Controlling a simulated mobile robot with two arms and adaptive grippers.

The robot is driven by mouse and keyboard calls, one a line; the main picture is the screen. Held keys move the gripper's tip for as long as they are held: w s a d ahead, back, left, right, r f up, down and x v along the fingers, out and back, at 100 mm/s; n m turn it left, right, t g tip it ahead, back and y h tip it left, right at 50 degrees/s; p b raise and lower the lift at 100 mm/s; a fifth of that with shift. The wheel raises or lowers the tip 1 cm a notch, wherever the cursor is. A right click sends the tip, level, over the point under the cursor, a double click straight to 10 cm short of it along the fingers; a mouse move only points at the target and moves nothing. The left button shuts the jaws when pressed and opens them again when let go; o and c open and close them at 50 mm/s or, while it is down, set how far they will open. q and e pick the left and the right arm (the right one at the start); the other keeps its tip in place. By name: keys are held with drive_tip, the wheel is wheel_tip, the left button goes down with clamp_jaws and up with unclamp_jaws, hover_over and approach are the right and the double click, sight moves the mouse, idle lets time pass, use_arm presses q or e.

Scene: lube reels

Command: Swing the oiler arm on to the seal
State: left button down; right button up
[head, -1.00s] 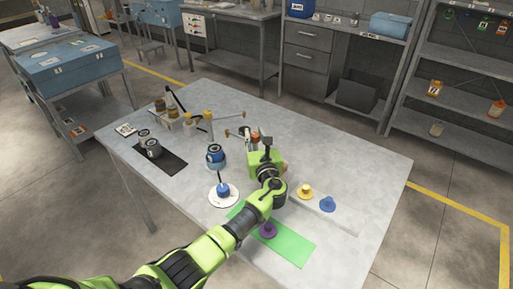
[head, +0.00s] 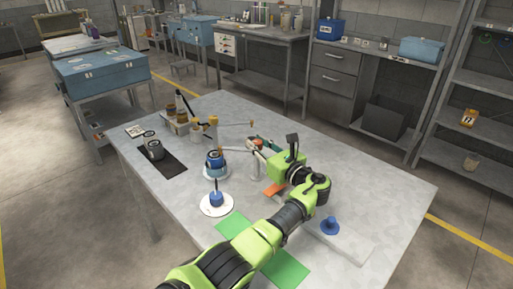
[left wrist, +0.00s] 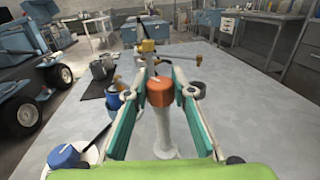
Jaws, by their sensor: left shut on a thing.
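My left gripper (head: 258,146) is over the middle of the table, its fingers pointing left and away. In the left wrist view its teal-padded fingers close around an orange cap (left wrist: 160,92) on a white post (left wrist: 180,135). The white post (head: 255,166) also shows below the fingers in the head view. Just beyond the fingertips is a stand with a yellow head (head: 211,130) and thin sideways rods, which looks like the oiler; it also shows in the left wrist view (left wrist: 148,47). I cannot tell which part is the seal. My right gripper is not in view.
A blue-capped pot (head: 215,160) and a blue piece on a white disc (head: 205,208) stand left of my arm. A green mat (head: 285,270) lies partly under it. A blue piece (head: 330,225) stands to its right. The table's right side (head: 390,190) is clear.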

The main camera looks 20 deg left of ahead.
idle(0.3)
use_arm(q)
drive_tip(key=c, duration=1.7)
unclamp_jaws()
drive_tip(key=v, duration=0.7)
drive_tip(key=shift+s+d, duration=0.15)
drive_tip(key=shift+d, duration=0.05)
